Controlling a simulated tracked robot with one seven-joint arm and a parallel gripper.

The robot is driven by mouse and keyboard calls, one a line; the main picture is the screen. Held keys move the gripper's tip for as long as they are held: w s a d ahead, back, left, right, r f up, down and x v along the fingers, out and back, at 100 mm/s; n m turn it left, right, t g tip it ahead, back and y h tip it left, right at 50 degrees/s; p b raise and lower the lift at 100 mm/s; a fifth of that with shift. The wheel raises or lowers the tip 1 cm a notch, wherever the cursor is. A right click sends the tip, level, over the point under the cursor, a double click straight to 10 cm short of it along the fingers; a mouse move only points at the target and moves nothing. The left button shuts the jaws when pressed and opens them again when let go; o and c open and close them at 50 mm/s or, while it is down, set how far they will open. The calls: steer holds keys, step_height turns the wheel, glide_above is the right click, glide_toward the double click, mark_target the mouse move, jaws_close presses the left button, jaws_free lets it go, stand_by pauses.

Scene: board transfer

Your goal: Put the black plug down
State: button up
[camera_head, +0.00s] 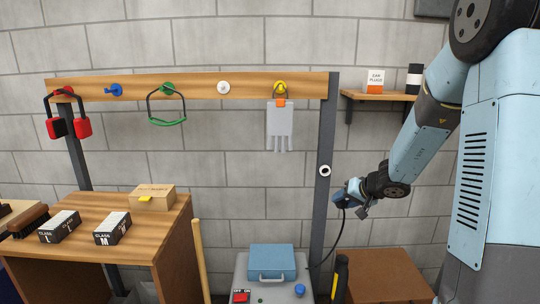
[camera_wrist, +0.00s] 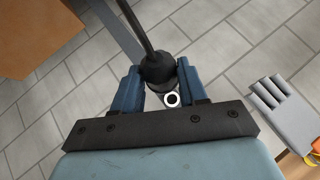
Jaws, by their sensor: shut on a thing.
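My gripper (camera_head: 345,196) is at the right of the grey post and is shut on the black plug (camera_wrist: 157,68). In the wrist view the plug sits between the two blue fingers, with its black cable running up and away. In the head view the cable (camera_head: 337,238) hangs from the gripper toward the grey cabinet below. A white ring with a dark centre (camera_head: 325,171) is on the post, a little left of and above my gripper. A white ring (camera_wrist: 172,99) also shows close to the plug in the wrist view; I cannot tell whether they touch.
A rail (camera_head: 190,86) holds headphones, a green-handled item and a grey glove (camera_head: 280,125). A grey cabinet (camera_head: 242,270) below carries a blue case (camera_head: 272,262). A wooden desk (camera_head: 175,222) with boxes stands left. A small shelf (camera_head: 366,95) and a brown box (camera_head: 390,270) are right.

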steer(key=shift+s, duration=0.3)
steer(key=shift+w+a+f+m, duration=0.15)
steer(key=shift+w+f, duration=0.15)
steer(key=shift+w, duration=0.2)
steer(key=shift+w+d+f+m, duration=0.15)
steer(key=shift+w+f, duration=0.1)
steer(key=shift+w, duration=0.25)
steer(key=w+f+m+t+h, duration=0.1)
steer(key=w+f+m+h, duration=0.1)
steer(key=w+f, duration=0.2)
steer(key=shift+w+a+f, duration=0.15)
steer(key=shift+w+a, duration=0.15)
steer(key=shift+w, duration=0.9)
steer(key=shift+a, duration=0.1)
